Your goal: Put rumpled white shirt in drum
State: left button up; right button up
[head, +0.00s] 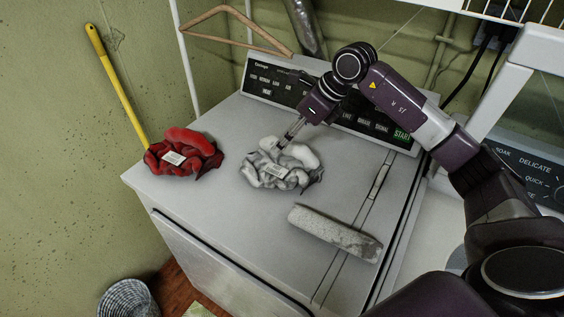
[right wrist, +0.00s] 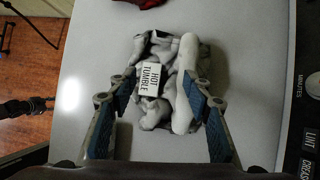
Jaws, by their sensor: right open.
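The rumpled white shirt (head: 300,155) lies in a heap on the top of a white dryer (head: 225,125), with a small white tag on it. In the right wrist view the shirt (right wrist: 187,60) shows its tag, reading "HOT TUMBLE". My right gripper (head: 283,143) is at the shirt's far side in the head view. In the right wrist view my right gripper (right wrist: 160,82) is open, its blue-padded fingers on either side of the shirt. Whether they touch it is unclear. My left gripper is not in view. The drum's inside is not visible.
A red rumpled garment (head: 190,140) with a tag lies left on the dryer top. A grey fuzzy slab (head: 335,232) lies near the front right. A control panel (head: 275,83) stands behind. A wicker basket (head: 128,299) is on the floor; a washer panel (head: 525,170) is at right.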

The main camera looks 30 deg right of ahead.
aim_at(282, 159)
jog(key=d, duration=0.1)
jog(key=d+r+h, duration=0.1)
jog(key=w+d+h, duration=0.1)
jog(key=shift+d+r+m, duration=0.3)
jog(key=shift+r+m, duration=0.05)
jog(key=shift+m, duration=0.05)
jog(key=shift+g, duration=0.3)
jog(key=p+x, duration=0.1)
jog(key=x, duration=0.1)
jog(key=p+x, duration=0.1)
jog(key=x, duration=0.2)
jog(key=p+x, duration=0.1)
jog(key=x, duration=0.1)
jog(key=shift+d+f+p, duration=0.2)
jog(key=shift+d+p, duration=0.05)
jog(key=shift+p, duration=0.05)
jog(key=shift+w+f, duration=0.1)
jog(key=shift+f, duration=0.1)
grip_shut()
